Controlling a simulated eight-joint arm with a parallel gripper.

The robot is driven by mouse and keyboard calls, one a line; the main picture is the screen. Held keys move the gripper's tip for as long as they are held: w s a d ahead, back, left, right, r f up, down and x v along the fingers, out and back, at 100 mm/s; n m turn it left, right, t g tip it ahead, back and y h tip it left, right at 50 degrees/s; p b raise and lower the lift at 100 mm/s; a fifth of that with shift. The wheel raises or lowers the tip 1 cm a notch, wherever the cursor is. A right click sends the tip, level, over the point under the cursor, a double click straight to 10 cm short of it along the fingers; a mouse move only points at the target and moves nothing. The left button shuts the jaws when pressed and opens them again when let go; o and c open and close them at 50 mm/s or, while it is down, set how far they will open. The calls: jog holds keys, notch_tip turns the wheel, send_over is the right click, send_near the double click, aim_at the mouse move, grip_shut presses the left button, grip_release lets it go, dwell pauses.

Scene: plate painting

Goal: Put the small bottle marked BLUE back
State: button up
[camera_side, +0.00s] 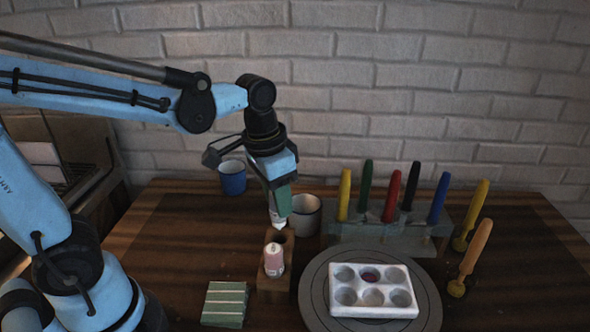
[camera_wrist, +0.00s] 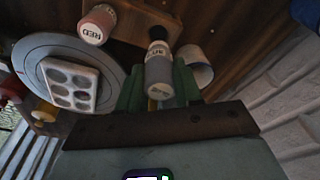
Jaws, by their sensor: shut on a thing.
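My gripper (camera_side: 281,203) is shut on a small bottle (camera_side: 277,216) and holds it upright, or nearly so, over the rear hole of a wooden block (camera_side: 275,290).
A white palette (camera_side: 372,310) with one dark red well lies on a grey turntable (camera_side: 427,300). Behind stands a rack (camera_side: 390,238) of several coloured brushes. A white cup (camera_side: 306,214) is close beside my gripper; a blue cup (camera_side: 232,178) is farther back. A green striped pad (camera_side: 225,303) lies front left.

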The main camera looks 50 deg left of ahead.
aim_at(279, 220)
jog(key=shift+f, duration=1.5)
jog(key=shift+r, duration=0.2)
jog(key=shift+f, duration=1.5)
jog(key=o, duration=1.3)
jog(key=shift+s+a+r, duration=0.1)
jog(key=shift+s+r, duration=0.1)
jog(key=shift+r, duration=0.95)
jog(key=shift+s+d+r, duration=0.1)
jog(key=shift+s+r, duration=0.05)
jog(key=shift+r, duration=1.05)
jog(key=shift+s+a+r, duration=0.1)
jog(key=shift+s+r, duration=0.1)
jog(key=shift+r, duration=0.95)
